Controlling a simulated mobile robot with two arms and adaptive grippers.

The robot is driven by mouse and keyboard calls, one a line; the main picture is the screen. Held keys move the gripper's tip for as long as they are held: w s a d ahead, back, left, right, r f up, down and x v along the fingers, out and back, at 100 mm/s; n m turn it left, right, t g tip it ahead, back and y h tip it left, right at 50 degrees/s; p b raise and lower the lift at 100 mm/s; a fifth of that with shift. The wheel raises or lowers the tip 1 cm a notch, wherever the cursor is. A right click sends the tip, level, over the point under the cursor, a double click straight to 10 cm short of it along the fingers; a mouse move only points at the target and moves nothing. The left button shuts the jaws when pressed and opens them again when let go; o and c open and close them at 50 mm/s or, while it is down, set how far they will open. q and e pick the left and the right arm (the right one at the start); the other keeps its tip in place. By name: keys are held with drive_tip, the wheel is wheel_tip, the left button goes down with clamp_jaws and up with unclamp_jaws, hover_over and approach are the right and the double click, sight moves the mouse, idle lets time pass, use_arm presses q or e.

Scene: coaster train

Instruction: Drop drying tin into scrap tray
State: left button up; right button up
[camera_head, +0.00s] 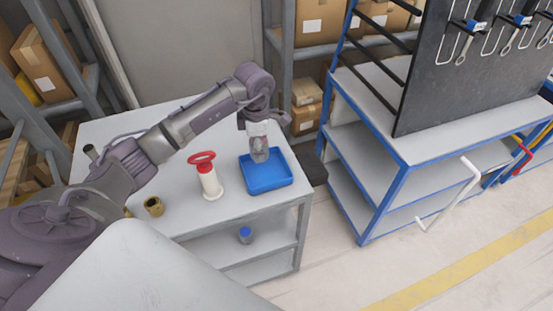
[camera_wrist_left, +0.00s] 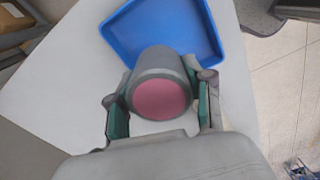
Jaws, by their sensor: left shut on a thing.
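The drying tin (camera_wrist_left: 162,98) is a grey cylinder with a pink end. In the left wrist view it sits between the two fingers of my left gripper (camera_wrist_left: 160,108), which is shut on it. In the head view the left gripper (camera_head: 259,142) is over the blue scrap tray (camera_head: 268,184), and the grey tin (camera_head: 260,155) shows below it. The tray also shows in the left wrist view (camera_wrist_left: 200,20), partly behind the tin. It looks empty where I can see it. I cannot tell the exact gap between tin and tray. My right gripper is not in view.
A white post with a red ring handle (camera_head: 207,178) stands left of the tray on the grey table (camera_head: 120,140). A brass-coloured cup (camera_head: 154,206) is near the front edge. A blue-topped item (camera_head: 245,235) is on the lower shelf. A blue-framed rack (camera_head: 400,150) stands to the right.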

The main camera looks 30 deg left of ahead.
sight(259, 172)
use_arm(q)
drive_tip(key=f+b, duration=0.1)
drive_tip(key=s+f+b, duration=0.1)
drive_tip(key=f, duration=0.1)
drive_tip(key=shift+s+f, duration=0.15)
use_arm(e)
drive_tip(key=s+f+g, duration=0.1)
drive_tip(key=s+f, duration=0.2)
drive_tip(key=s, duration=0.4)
use_arm(q)
drive_tip(key=shift+w+f+b, duration=0.25)
drive_tip(key=shift+f+b, duration=0.45)
drive_tip(key=shift+f, duration=0.45)
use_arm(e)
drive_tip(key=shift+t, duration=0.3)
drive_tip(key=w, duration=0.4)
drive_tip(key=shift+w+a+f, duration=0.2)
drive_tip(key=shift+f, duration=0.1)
